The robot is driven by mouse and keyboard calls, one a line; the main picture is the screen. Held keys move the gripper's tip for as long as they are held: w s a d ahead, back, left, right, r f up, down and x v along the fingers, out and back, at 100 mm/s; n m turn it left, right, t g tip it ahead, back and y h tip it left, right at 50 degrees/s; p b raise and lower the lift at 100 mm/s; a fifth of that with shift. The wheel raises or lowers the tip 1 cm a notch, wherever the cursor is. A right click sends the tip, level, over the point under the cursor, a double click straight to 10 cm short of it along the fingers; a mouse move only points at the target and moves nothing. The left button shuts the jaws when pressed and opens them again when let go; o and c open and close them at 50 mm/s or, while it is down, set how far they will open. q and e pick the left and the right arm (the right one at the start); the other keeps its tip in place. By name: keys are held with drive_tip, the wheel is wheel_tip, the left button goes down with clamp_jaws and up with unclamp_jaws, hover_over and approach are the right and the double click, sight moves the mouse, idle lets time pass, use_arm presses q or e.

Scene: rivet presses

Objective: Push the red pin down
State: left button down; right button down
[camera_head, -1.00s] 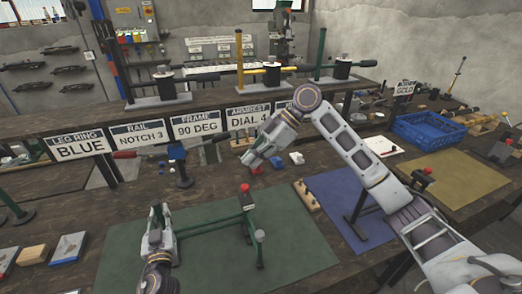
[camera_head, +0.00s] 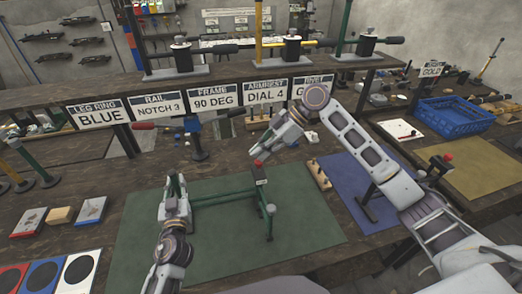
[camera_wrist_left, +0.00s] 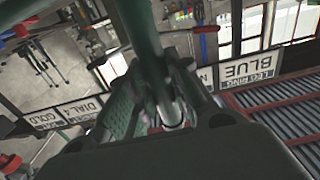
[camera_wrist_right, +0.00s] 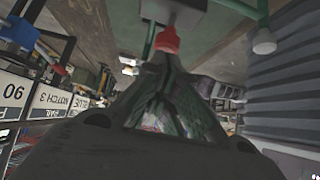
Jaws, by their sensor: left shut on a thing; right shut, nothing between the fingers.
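The red pin (camera_head: 258,163) stands in a grey block at a corner of the green tubular frame (camera_head: 225,198). In the right wrist view the red pin (camera_wrist_right: 167,40) is just beyond my right fingertips. My right gripper (camera_head: 257,153) is shut and empty, directly above the pin in the head view; I cannot tell whether it touches. My left gripper (camera_head: 173,185) is shut on the left end of the green frame. In the left wrist view a green tube (camera_wrist_left: 147,40) runs past my left fingers, which partly hide the grip.
The frame stands on a green mat (camera_head: 135,240). A wooden block with pegs (camera_head: 319,175) lies to its right, beside a blue mat (camera_head: 340,172). A shelf with signs and presses (camera_head: 180,62) spans the back. A blue crate (camera_head: 453,115) stands at right.

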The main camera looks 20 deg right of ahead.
drive_tip(key=shift+f, duration=1.25)
drive_tip(key=shift+r, duration=0.7)
wheel_tip(320, 180, up, 4)
drive_tip(key=shift+d+f, duration=0.15)
drive_tip(key=shift+f, duration=0.1)
drive_tip(key=v, duration=0.9)
drive_tip(key=shift+d+r, duration=0.15)
drive_tip(key=shift+d, duration=0.05)
